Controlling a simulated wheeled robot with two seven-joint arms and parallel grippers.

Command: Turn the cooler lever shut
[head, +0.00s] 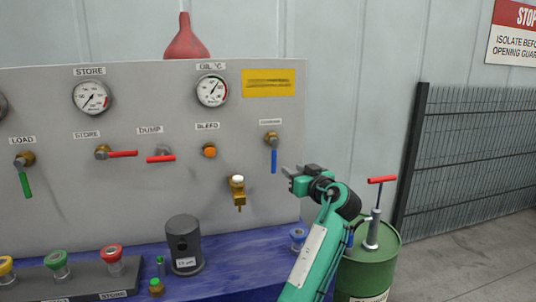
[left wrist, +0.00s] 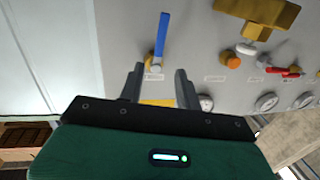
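The cooler lever (head: 274,160) is a blue handle hanging straight down from a brass valve (head: 272,138) at the right of the grey panel. In the left wrist view the picture is turned over, and the blue lever (left wrist: 162,36) points up from its valve beyond the fingertips. My left gripper (head: 287,171) is just right of the lever's lower end in the head view. In the left wrist view the left gripper (left wrist: 158,75) is open, its fingers apart with nothing between them. It does not appear to touch the lever. My right gripper is out of view.
The grey panel (head: 225,140) also carries a green load lever (head: 26,180), red store (head: 123,154) and dump (head: 161,158) levers, an orange bleed button (head: 209,151) and a brass tap (head: 238,190). A green drum (head: 366,270) with a red-handled pump stands beside my arm.

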